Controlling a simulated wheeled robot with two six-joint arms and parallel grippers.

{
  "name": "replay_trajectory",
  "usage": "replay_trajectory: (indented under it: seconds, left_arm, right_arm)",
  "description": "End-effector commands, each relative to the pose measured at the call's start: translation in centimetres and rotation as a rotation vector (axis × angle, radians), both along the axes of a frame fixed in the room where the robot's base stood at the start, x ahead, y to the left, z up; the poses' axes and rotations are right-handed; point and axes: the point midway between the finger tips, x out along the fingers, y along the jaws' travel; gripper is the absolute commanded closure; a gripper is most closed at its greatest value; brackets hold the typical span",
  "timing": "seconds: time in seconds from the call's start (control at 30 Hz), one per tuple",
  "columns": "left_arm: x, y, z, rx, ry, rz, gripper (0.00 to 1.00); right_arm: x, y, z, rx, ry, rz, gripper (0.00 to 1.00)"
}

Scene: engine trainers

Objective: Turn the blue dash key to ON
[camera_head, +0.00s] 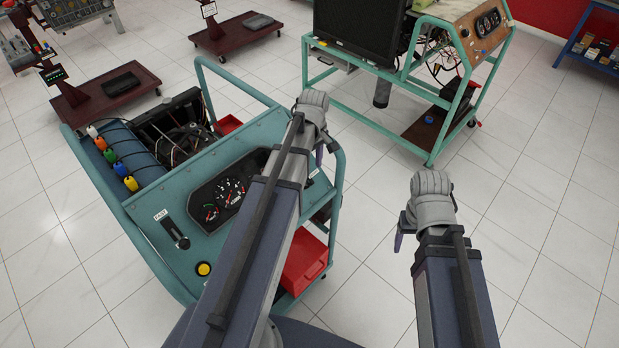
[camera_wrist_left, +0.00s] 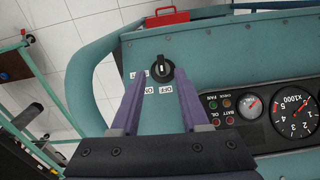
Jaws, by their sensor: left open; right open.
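The dash key (camera_wrist_left: 161,68) is a dark round switch with a pale upright bar on the teal panel. In the left wrist view, white labels beside it show upside down, with OFF and ON readable. My left gripper is open in that view, with its two purple fingers (camera_wrist_left: 160,84) on either side of the key and the key uncovered between their tips. I cannot tell whether they touch it. In the head view, my left gripper (camera_head: 319,153) is over the right end of the dash, and the key is hidden. My right gripper (camera_head: 400,234) is open over the floor.
The dash has a gauge cluster (camera_head: 228,192), a lever (camera_head: 172,229) and a yellow button (camera_head: 203,269). Another teal-framed trainer (camera_head: 424,155) stands behind. Tiled floor is clear at the right.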

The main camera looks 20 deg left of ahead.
Motion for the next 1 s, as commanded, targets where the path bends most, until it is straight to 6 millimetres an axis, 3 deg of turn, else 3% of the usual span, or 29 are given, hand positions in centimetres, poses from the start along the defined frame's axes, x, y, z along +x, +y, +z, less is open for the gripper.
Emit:
replay_trajectory:
  seconds: [0.1,0.47,1.0]
  left_arm:
    - [0.4,1.2,0.0,-0.003,-0.003,0.065,0.55]
    - [0.3,1.2,-1.1,-0.004,-0.004,0.070,0.55]
    - [0.3,1.2,-7.3,-0.004,-0.004,0.068,0.55]
  right_arm:
    - [0.0,0.0,0.0,0.000,0.000,0.000,0.31]
    - [0.0,0.0,-1.1,0.000,0.000,0.000,0.31]
    - [0.0,0.0,-7.3,0.000,0.000,-0.001,0.31]
